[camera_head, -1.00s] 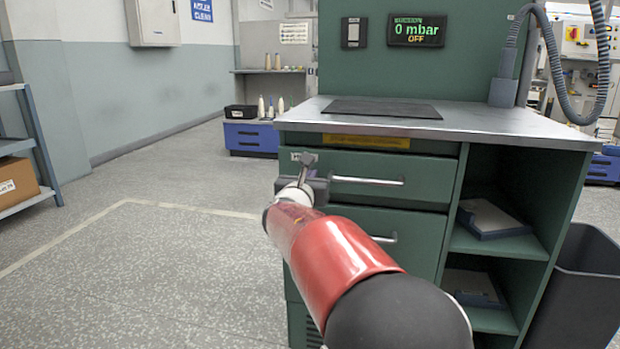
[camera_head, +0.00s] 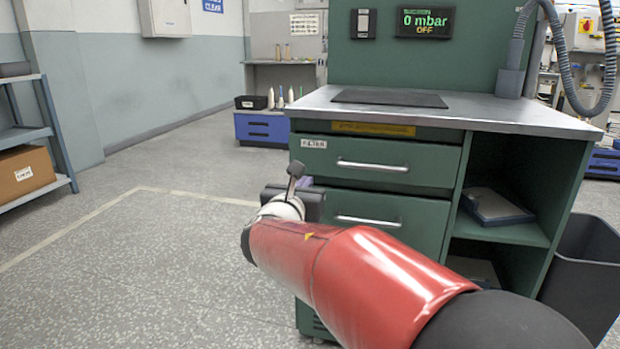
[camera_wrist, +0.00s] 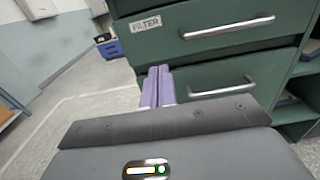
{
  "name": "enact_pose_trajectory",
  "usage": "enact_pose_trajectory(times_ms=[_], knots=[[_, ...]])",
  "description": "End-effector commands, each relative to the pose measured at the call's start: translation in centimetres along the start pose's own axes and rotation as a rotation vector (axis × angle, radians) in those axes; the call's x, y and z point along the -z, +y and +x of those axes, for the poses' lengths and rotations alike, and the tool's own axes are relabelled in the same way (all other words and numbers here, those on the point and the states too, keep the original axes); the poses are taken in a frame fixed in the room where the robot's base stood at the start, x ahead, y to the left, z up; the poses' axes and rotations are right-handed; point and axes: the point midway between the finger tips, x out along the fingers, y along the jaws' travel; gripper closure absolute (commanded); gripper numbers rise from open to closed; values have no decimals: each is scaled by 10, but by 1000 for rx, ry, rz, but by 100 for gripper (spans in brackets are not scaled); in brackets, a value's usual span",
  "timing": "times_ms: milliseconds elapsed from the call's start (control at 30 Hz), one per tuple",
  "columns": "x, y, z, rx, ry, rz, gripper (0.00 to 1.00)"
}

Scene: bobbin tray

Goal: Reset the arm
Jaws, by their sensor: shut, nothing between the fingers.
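My gripper (camera_wrist: 158,86) shows in the wrist view as two lilac fingers shut against each other with nothing between them. They stand in front of the green cabinet's left side, apart from the drawer handles as far as I can see. In the head view my red arm reaches from the lower right towards the cabinet, and its wrist hides most of the gripper. The upper drawer (camera_head: 390,166), labelled FILTER, is closed. The lower drawer (camera_head: 415,222) below it looks closed too, partly hidden by my arm.
A metal worktop (camera_head: 480,113) with a dark mat (camera_head: 390,98) tops the cabinet. Open shelves (camera_head: 500,232) and a grey bin (camera_head: 580,285) are on the right. A shelf rack (camera_head: 28,134) with a cardboard box (camera_head: 27,173) stands at far left. The floor between is clear.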

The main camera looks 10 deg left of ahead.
Motion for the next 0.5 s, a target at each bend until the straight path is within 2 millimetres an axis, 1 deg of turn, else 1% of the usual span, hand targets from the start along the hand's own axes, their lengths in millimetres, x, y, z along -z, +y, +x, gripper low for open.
enact_pose_trajectory(times_ms=[67, 133, 167, 267, 300, 367, 400, 467, 500], knots=[[-1, -4, -4, 8, 4, 11, 100], [-3, -19, -4, 36, 23, 52, 100], [-4, -30, -4, 57, 36, 82, 100], [-6, -84, -4, 167, 103, 252, 100], [-6, -112, -7, 228, 136, 348, 100], [-4, -158, -16, 336, 184, 517, 100], [-2, -188, -26, 413, 213, 639, 100], [3, -229, -46, 534, 249, 833, 100], [7, -255, -63, 621, 266, 971, 100]])
